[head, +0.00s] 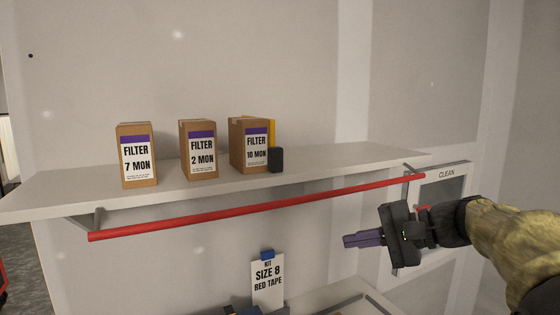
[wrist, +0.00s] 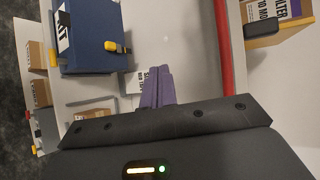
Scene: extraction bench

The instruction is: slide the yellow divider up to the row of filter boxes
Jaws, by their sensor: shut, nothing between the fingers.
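Three brown filter boxes stand in a row on the white shelf (head: 330,164): 7 MON (head: 137,156), 2 MON (head: 198,150) and 10 MON (head: 249,146). The yellow divider (head: 272,133) stands upright at the right side of the 10 MON box, partly hidden by it. I cannot tell whether they touch. A black block (head: 276,160) is at the divider's front edge. The wrist view shows the divider (wrist: 284,38) and black block (wrist: 264,30) at the upper right. My gripper (head: 362,240), with purple fingers (wrist: 157,88), is shut and empty, below the shelf and right of the boxes.
A red bar (head: 260,207) runs along the shelf's front, between my gripper and the boxes. A size 8 red tape card (head: 268,282) stands below. A panel marked CLEAN (head: 443,190) is behind my gripper. The shelf right of the divider is bare. A blue box (wrist: 88,35) is below.

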